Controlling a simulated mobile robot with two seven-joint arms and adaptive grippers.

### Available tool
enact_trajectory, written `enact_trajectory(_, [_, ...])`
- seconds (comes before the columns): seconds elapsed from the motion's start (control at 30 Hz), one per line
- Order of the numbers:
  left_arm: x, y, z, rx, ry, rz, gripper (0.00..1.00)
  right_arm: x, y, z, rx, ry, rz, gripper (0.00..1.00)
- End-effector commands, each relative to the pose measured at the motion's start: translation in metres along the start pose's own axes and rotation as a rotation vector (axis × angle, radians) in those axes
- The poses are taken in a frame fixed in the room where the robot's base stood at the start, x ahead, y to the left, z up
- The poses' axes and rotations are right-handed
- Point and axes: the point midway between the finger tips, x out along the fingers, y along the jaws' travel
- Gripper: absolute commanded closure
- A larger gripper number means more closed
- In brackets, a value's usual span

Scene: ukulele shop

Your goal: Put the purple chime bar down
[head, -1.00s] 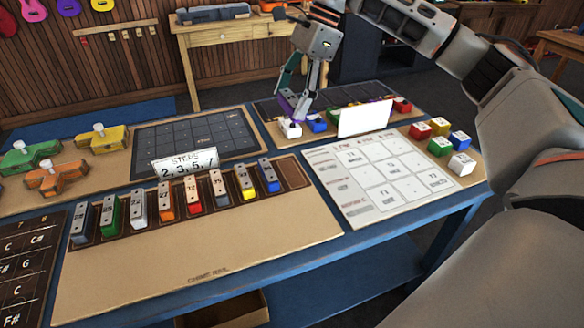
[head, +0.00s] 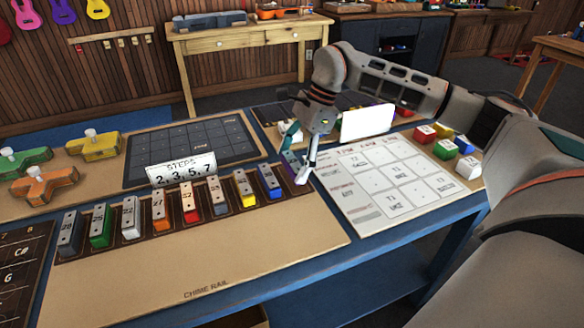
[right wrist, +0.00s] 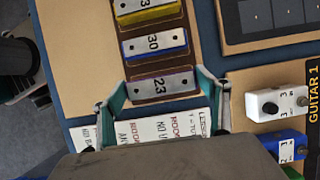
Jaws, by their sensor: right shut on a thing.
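The purple chime bar (head: 291,161) has a grey metal top marked 23 and shows clearly in the right wrist view (right wrist: 162,84). It is at the right end of the chime rail (head: 205,294), beside the blue bar marked 30 (right wrist: 154,43). My right gripper (head: 298,170) is shut on it, with one finger at each end of the bar. The bar looks to be in or just above the last slot; I cannot tell whether it touches the rail. My left gripper is not in view.
A row of coloured chime bars (head: 160,210) fills the rail to the left. A sign reading "STEPS 2, 3, 5, 7" (head: 182,170) stands behind them. To the right lies a white grid card (head: 385,175) with coloured blocks (head: 446,149) beyond it.

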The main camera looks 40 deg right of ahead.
Motion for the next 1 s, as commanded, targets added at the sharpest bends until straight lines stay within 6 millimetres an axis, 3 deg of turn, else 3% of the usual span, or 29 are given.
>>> enact_trajectory(0.1, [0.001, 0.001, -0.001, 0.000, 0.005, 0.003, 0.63, 0.018, 0.001, -0.008, 0.002, 0.001, 0.005, 0.48])
enact_trajectory(0.5, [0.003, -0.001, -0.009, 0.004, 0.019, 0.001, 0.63, 0.021, 0.000, -0.009, 0.001, 0.000, 0.001, 0.48])
enact_trajectory(0.53, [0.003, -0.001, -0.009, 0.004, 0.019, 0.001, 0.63, 0.021, 0.000, -0.009, 0.001, 0.000, 0.001, 0.23])
enact_trajectory(0.6, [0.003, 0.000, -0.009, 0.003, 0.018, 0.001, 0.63, 0.021, 0.000, -0.009, 0.001, 0.000, 0.001, 0.09])
enact_trajectory(1.0, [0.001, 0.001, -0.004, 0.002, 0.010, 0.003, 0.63, 0.018, 0.000, -0.007, 0.000, 0.000, 0.000, 0.09])
